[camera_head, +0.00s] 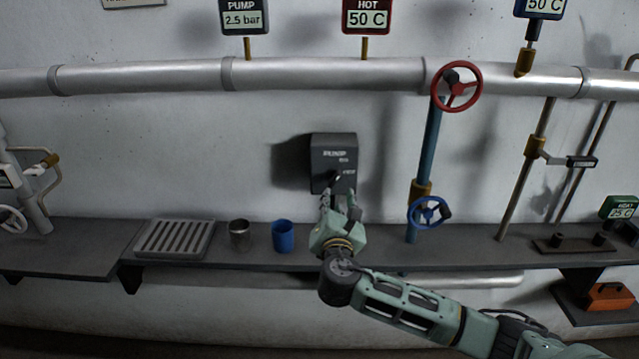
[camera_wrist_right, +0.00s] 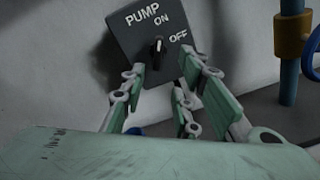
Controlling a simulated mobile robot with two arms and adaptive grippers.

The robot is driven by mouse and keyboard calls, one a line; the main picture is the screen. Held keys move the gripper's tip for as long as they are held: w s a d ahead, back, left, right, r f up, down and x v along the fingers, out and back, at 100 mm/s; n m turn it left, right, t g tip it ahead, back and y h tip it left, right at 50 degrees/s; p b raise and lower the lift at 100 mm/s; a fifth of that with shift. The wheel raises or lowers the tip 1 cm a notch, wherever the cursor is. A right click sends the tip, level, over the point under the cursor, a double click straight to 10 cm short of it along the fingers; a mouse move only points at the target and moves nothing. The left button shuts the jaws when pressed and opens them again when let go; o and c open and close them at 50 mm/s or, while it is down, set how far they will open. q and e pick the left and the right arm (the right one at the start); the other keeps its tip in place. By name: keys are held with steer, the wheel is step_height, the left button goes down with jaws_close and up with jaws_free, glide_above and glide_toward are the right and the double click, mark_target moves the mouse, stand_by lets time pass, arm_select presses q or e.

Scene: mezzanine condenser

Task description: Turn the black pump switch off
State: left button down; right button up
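The black pump switch box (camera_head: 333,157) is mounted on the wall above the shelf. In the right wrist view the box (camera_wrist_right: 125,40) shows the labels PUMP, ON and OFF. Its small dark knob (camera_wrist_right: 157,48) has a pale mark that points up, seemingly towards ON, with OFF to the right. My right gripper (camera_head: 338,196) is just below and in front of the box. In the right wrist view the gripper's fingers (camera_wrist_right: 166,78) are spread apart with nothing between them, below the knob and apparently not touching it. My left gripper is not in view.
A blue cup (camera_head: 283,237), a metal cup (camera_head: 239,234) and a slatted tray (camera_head: 174,239) stand on the shelf (camera_head: 110,262) left of my right gripper. A blue valve wheel (camera_head: 429,212) and a red valve wheel (camera_head: 457,87) on a blue pipe stand to the right.

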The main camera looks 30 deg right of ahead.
mark_target(334, 183)
steer(key=shift+r+p+x, duration=0.2)
steer(key=shift+p+x, duration=0.5)
steer(key=shift+x, duration=3.15)
jaws_close()
